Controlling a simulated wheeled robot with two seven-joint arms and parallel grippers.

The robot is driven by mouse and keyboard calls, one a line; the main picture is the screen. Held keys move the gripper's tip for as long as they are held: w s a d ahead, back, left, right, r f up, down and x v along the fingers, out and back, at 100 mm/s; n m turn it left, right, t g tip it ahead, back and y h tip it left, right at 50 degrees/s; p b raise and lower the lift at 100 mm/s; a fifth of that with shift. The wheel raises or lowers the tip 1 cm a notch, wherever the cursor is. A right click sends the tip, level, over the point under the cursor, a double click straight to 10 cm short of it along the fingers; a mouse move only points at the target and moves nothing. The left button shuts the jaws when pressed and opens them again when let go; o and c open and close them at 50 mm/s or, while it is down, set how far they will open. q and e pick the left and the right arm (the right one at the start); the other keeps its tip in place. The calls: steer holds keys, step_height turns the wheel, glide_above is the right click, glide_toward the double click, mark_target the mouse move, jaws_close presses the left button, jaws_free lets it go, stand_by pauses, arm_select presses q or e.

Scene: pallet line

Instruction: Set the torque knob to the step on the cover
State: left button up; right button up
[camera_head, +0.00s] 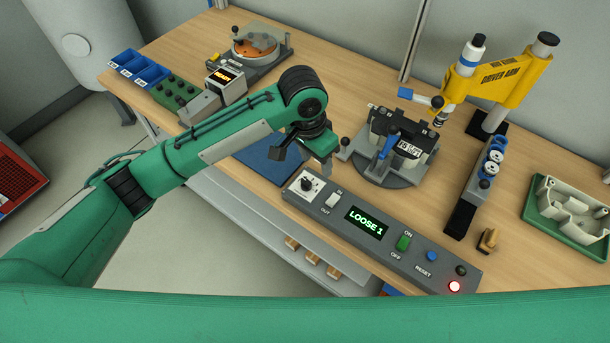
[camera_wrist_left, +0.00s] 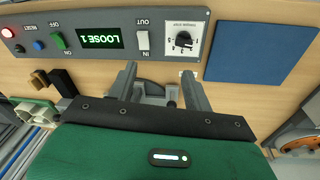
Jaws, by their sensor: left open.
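The torque knob (camera_head: 308,184) is a dark knob on a white dial plate at the left end of the grey control panel (camera_head: 331,210). It also shows in the left wrist view (camera_wrist_left: 183,40), beyond the fingertips. My left gripper (camera_head: 303,162) hangs above and behind the panel near the knob, its fingers apart and empty. In the left wrist view the gripper (camera_wrist_left: 159,70) points toward the panel, with the knob slightly right of its middle. The dark cover (camera_head: 405,135) sits on a round grey fixture; its white label is too small to read surely. My right gripper is not seen.
The panel display (camera_head: 366,221) reads "LOOSE 1", beside an IN/OUT switch (camera_head: 334,199), a green ON/OFF switch (camera_head: 403,242) and a blue reset button (camera_head: 432,256). A red lamp (camera_head: 454,286) glows. A yellow driver arm (camera_head: 495,78) stands behind. A blue mat (camera_head: 268,160) lies left.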

mark_target(306, 181)
arm_select(q)
step_height(306, 181, up, 3)
steer(key=w+a+y, duration=0.2)
step_height(306, 181, down, 14)
steer(key=p, duration=0.3)
steer(key=shift+w, duration=0.15)
steer(key=shift+c, duration=0.4)
steer(key=c, duration=0.9)
steer(key=shift+p, duration=0.4)
steer(key=m+p, duration=0.1)
steer(key=m, duration=0.2)
steer(key=shift+r, duration=0.1)
steer(key=shift+m+p, duration=0.4)
steer(key=shift+m, duration=1.9)
